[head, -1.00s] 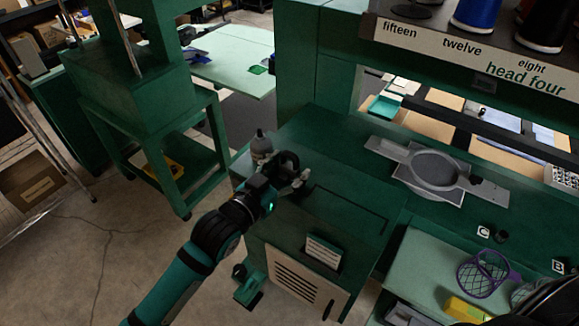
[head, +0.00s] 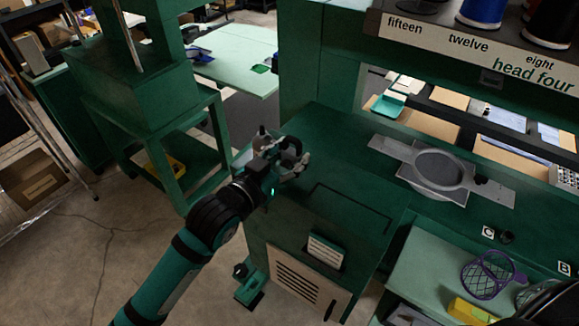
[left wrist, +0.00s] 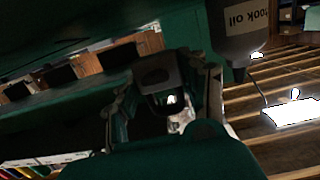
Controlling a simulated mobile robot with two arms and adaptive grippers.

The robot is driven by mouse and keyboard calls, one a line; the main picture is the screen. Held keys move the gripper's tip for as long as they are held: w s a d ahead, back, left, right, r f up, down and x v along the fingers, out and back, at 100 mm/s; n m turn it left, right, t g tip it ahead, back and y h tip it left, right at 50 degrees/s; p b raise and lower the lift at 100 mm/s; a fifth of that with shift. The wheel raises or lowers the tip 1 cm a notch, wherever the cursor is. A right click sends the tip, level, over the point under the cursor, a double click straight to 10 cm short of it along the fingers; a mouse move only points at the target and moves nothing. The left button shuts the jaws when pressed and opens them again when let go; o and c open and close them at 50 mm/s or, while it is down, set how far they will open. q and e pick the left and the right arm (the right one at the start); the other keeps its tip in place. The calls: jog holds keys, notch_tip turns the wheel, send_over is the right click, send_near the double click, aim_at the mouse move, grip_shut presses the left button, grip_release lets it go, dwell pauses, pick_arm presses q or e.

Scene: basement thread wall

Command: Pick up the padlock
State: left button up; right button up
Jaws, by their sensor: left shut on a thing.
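My left gripper (head: 292,160) is above the green cabinet top in the head view, in front of the oil bottle. In the left wrist view its two fingers (left wrist: 162,105) stand on either side of a dark grey, blocky thing with a loop-like opening, which looks like the padlock (left wrist: 155,72). The gripper is shut on it. In the head view the fingers mostly hide the padlock, and its outline cannot be made out there.
The oil bottle (left wrist: 238,30) is close beside the left gripper; the head view shows its top (head: 262,131). A grey hoop frame (head: 438,168) lies to the right. A purple mesh basket (head: 487,273) and yellow block (head: 470,311) are at lower right. The cabinet top's front is clear.

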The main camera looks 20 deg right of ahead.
pick_arm(q)
jog(key=s+a+r+b, duration=0.1)
jog(key=s+a+b, duration=0.1)
jog(key=s+a, duration=0.7)
jog(key=s, duration=0.4)
jog(key=shift+a+r+b, duration=0.15)
jog(key=shift+r+b, duration=0.2)
jog(key=shift+f, duration=0.1)
